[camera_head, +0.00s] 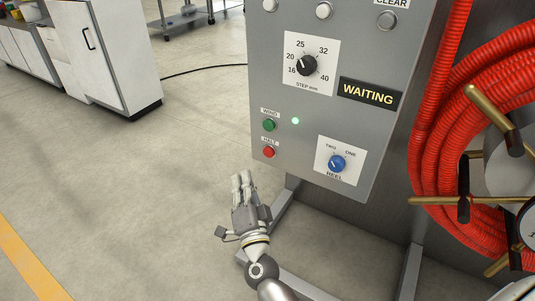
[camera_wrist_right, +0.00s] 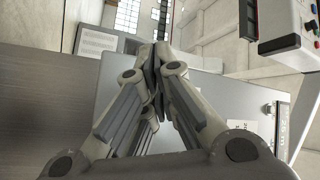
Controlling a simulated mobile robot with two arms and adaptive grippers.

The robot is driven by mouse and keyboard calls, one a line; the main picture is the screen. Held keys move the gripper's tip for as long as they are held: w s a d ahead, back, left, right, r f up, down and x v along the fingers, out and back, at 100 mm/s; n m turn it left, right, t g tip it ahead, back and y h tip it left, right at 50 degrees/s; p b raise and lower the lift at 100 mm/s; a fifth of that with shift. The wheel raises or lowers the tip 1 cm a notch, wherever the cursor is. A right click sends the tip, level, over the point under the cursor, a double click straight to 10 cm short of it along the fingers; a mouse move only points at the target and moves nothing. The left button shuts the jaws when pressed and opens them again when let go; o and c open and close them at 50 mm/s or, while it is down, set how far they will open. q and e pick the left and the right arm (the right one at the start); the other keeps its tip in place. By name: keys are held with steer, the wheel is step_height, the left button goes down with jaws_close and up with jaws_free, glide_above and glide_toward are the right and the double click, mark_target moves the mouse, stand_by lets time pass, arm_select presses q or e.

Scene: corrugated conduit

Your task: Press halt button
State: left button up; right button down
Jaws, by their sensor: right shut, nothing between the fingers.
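The red HALT button (camera_head: 268,152) is on the lower left of the grey control panel (camera_head: 270,60), under its label and below the green WIND button (camera_head: 268,125). My right gripper (camera_head: 242,177) is shut and empty. In the head view its fingertips appear just below and left of the HALT button, with a visible gap in the picture; the depth gap is hard to judge. In the right wrist view the closed fingers (camera_wrist_right: 158,55) meet at the centre, and I cannot make out the HALT button there. My left gripper is not in view.
The panel also has a STEP dial (camera_head: 307,65), a WAITING display (camera_head: 370,93), a lit green lamp (camera_head: 295,120) and a blue REEL knob (camera_head: 337,163). A red conduit coil (camera_head: 440,150) hangs at the right. Floor left of the panel is clear.

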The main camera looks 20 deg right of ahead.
mark_target(269, 152)
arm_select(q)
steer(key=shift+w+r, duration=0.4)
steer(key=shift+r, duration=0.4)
arm_select(e)
steer(key=w+d, duration=0.4)
steer(key=d, duration=0.1)
steer(key=shift+w+d, duration=0.15)
steer(key=shift+d, duration=0.15)
steer(key=shift+w+d, duration=0.1)
stand_by(0.5)
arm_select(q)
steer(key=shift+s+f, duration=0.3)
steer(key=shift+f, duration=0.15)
arm_select(e)
steer(key=shift+w+d, duration=0.15)
steer(key=shift+d, duration=0.05)
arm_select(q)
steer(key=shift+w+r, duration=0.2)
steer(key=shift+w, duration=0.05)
arm_select(e)
steer(key=shift+d, duration=0.1)
